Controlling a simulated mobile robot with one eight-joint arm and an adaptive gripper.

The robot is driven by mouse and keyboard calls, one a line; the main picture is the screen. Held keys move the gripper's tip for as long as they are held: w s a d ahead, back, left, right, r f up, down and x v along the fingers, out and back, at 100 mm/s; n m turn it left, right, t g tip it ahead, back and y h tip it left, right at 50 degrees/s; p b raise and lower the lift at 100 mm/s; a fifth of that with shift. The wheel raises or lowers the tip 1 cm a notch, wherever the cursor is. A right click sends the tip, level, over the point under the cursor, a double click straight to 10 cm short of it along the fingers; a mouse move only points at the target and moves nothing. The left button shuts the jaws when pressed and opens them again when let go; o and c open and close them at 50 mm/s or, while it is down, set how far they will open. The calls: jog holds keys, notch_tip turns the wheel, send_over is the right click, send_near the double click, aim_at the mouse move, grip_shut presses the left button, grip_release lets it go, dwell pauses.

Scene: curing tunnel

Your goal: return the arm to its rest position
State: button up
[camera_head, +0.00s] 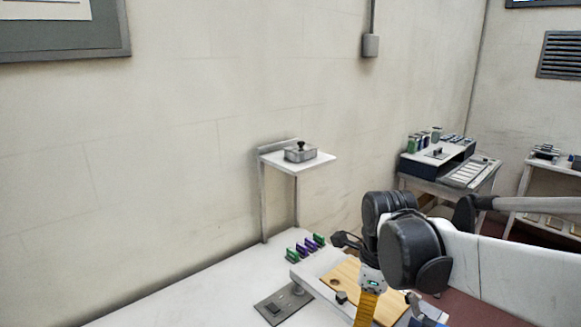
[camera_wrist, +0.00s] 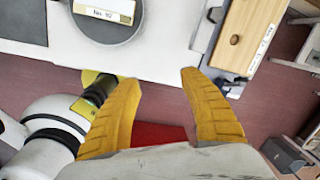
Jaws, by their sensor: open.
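My gripper (camera_head: 366,306) is in the lower right of the head view, pointing down in front of the wooden board. Only part of a yellow finger shows there, below the dark wrist joints. In the wrist view, both yellow fingers of my gripper (camera_wrist: 159,79) are apart with nothing between them. Beyond the tips are the white table edge (camera_wrist: 150,62) and the reddish floor (camera_wrist: 262,95). My arm is bent and reaches in from the right in the head view.
The white table (camera_head: 190,285) carries a grey plate (camera_head: 268,308), several green and purple pieces (camera_head: 305,246) and a wooden board (camera_head: 345,273). A wall shelf (camera_head: 318,163) holds a metal box (camera_head: 299,153). A console (camera_head: 450,165) stands behind. A round grey disc (camera_wrist: 112,34) lies near the fingers.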

jog(key=s+d+n+t+b, duration=0.1)
jog(key=s+n+t, duration=0.2)
jog(key=s+n, duration=0.3)
jog(key=s+d+f+n+t+b, duration=0.1)
jog(key=s+n, duration=0.5)
jog(key=n, duration=1)
jog(key=shift+s+d+f+n+t+b, duration=0.15)
jog(key=shift+d+f+n+t+b, duration=0.3)
jog(key=shift+d+t, duration=0.45)
